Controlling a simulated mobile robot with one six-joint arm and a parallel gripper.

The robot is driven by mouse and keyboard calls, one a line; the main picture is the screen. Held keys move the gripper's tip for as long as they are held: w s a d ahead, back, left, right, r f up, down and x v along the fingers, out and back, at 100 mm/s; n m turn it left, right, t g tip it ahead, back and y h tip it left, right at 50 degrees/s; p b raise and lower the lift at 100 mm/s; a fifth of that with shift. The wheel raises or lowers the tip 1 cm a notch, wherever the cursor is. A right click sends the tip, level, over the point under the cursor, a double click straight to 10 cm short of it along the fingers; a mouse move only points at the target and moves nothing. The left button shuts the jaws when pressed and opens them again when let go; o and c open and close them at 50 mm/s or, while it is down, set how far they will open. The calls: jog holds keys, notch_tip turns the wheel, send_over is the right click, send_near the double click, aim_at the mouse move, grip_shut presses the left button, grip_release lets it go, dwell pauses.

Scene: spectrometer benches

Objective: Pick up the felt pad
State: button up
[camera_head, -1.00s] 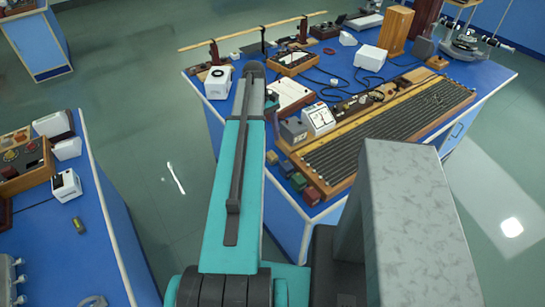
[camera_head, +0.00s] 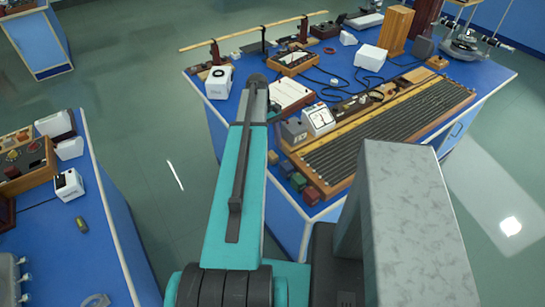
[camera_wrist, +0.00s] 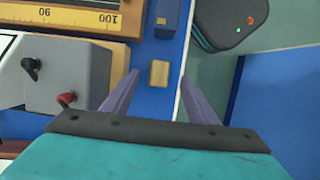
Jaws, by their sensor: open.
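A small tan pad (camera_wrist: 159,73), which looks like the felt pad, lies flat on the blue bench top in the wrist view, close to the bench's white edge. My gripper (camera_wrist: 160,79) is open, with one purple-grey finger on each side of the pad in the picture. Nothing is held between the fingers. The height of the fingertips above the pad cannot be told.
A blue block (camera_wrist: 167,19) sits just beyond the pad. A grey box with black and red terminals (camera_wrist: 65,75) stands left of it, beside a wooden frame with a yellow scale (camera_wrist: 80,18). Blue bench top (camera_wrist: 155,103) near the pad is clear; floor lies past the edge.

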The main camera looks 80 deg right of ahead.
aim_at(272, 153)
jog(key=shift+p+x, duration=0.7)
jog(key=shift+x, duration=1.1)
jog(key=shift+c, duration=0.4)
jog(key=c, duration=1)
